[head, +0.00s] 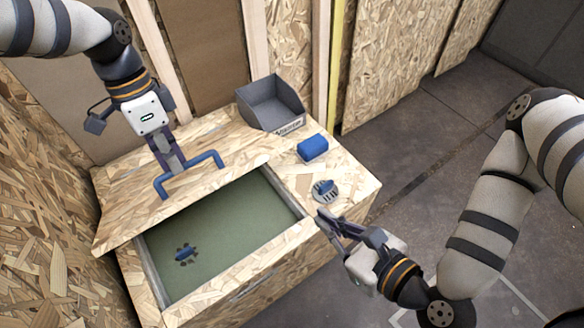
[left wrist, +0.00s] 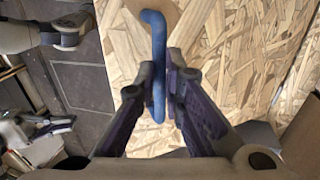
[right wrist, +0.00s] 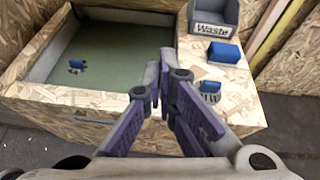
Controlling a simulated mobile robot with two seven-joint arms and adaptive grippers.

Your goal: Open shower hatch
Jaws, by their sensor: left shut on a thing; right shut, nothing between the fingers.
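The shower hatch (head: 140,218) is a chipboard lid with a blue bar handle (head: 212,158). It is tilted up and back, and the box below is uncovered at the front. My left gripper (head: 170,172) is shut on the blue handle, which shows between its fingers in the left wrist view (left wrist: 158,75). The shower tray (head: 215,245) inside is green, with a dark drain and a small blue object (head: 185,254) on its floor. My right gripper (head: 322,220) is shut and empty beside the box's right front edge; it also shows in the right wrist view (right wrist: 163,75).
On the box top to the right stand a grey waste bin (head: 272,104), a blue block (head: 312,148) and a round slotted drain piece (head: 325,192) with a blue part on it. Chipboard walls close off the left and back. Grey floor (head: 420,140) is open to the right.

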